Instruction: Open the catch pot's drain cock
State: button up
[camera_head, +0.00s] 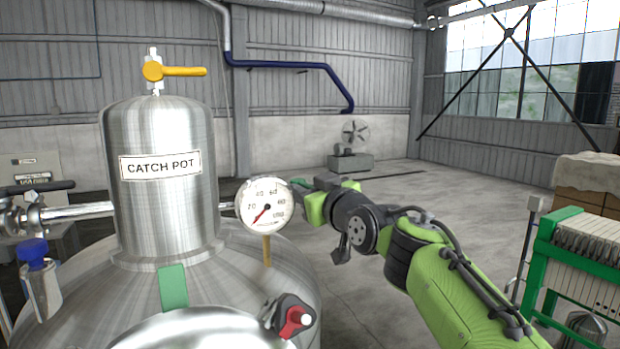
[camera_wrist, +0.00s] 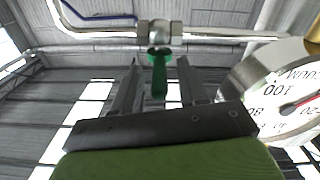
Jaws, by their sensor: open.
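The catch pot (camera_head: 163,200) is a steel cylinder with a black-lettered label, standing on a wider domed vessel. A cock with a yellow lever (camera_head: 182,71) sits on its top, the lever pointing right. In the wrist view, a cock with a green handle (camera_wrist: 158,78) hangs from a horizontal pipe (camera_wrist: 205,36). My gripper (camera_wrist: 158,68) is open and empty, its two fingers on either side of the green handle in the picture; I cannot tell how far apart in depth they are. In the head view the gripper's tip is largely hidden behind the gauge.
A round pressure gauge (camera_head: 265,205) stands close to my gripper and shows at the right of the wrist view (camera_wrist: 285,95). A blue-handled valve (camera_head: 33,252) is at the left, a red knob (camera_head: 296,317) in front. A green-framed rack (camera_head: 562,262) stands right. The floor behind is mostly clear.

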jog(key=shift+w, duration=0.2)
jog(key=shift+s+f, duration=0.1)
grip_shut()
